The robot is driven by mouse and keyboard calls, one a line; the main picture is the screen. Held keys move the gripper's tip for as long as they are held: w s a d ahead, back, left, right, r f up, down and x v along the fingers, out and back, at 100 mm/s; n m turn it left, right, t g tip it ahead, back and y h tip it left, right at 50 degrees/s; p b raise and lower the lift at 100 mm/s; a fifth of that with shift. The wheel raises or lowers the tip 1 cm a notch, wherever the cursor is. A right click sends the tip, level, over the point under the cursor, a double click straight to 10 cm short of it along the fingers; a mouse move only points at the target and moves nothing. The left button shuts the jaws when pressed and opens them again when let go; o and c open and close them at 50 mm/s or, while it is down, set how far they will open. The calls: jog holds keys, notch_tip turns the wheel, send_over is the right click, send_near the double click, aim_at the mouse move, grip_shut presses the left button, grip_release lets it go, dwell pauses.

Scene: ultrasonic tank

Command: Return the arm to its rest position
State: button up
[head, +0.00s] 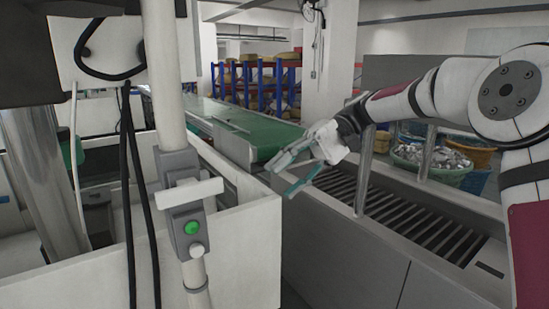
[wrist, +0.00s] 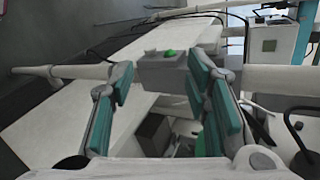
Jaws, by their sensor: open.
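My gripper (head: 287,172) is at the end of my white and dark red arm, in the middle of the head view. Its teal-padded fingers point left and stand apart with nothing between them. It hangs in the air near the end of the green conveyor and the slatted metal chute. In the wrist view my gripper (wrist: 165,115) also shows its two fingers spread wide, with a grey control box and green button seen beyond them. It appears to touch nothing.
A white post carries a grey box with a green button (head: 192,228) at the left. The green conveyor belt (head: 236,128) runs behind my gripper. The slatted chute (head: 420,222) lies below my arm, with metal posts beside it. Baskets (head: 432,164) and blue shelving (head: 262,85) stand farther back.

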jog(key=s+d+f+m+t+h, duration=0.2)
jog(key=s+d+t+h, duration=0.3)
jog(key=s+d, duration=0.3)
jog(key=s+d+f+m+t+h, duration=0.2)
jog(key=s+d+t+h, duration=0.3)
jog(key=s, duration=1.2)
jog(key=d+f+t, duration=0.1)
jog(key=d+t, duration=0.1)
jog(key=d, duration=0.1)
jog(key=shift+d+f, duration=0.2)
jog(key=shift+f, duration=0.1)
